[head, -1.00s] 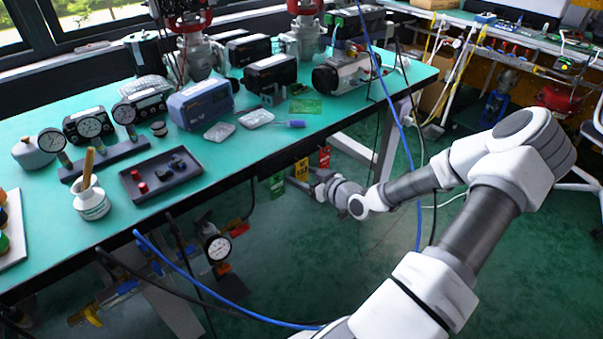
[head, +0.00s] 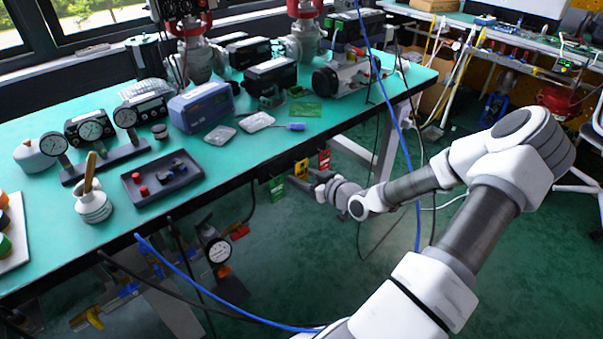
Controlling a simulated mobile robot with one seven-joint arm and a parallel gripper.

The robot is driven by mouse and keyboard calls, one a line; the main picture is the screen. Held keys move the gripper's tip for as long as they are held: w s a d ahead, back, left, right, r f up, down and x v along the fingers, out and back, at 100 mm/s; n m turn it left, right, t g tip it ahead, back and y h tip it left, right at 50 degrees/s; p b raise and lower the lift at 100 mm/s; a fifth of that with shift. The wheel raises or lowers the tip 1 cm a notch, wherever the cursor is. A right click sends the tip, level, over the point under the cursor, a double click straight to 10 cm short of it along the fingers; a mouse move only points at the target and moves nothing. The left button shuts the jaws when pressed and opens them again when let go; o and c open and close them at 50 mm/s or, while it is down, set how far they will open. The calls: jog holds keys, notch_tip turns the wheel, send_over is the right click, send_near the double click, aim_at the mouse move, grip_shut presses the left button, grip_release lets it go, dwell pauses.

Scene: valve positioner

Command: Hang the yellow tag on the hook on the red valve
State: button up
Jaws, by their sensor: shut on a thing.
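The yellow tag (head: 301,168) shows at the bench's front edge, between a green tag (head: 277,187) and a red tag (head: 324,159). My gripper (head: 299,180) is at the lower part of the yellow tag, shut on it; the fingertips are small and dark here. A red valve (head: 190,24) stands at the back left of the bench, and another red valve body (head: 304,9) is at the back middle, cut off by the top edge. I cannot make out a hook on either.
The teal bench (head: 255,150) carries gauges, a dark tray (head: 161,177) and several positioner boxes. A blue cable (head: 404,140) hangs close to my forearm. Another gauge (head: 218,251) hangs below the bench.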

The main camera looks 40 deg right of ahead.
jog(key=shift+r, duration=0.15)
jog(key=shift+s+d+r+p, duration=0.15)
jog(key=shift+s+p, duration=0.7)
jog(key=shift+s, duration=1.65)
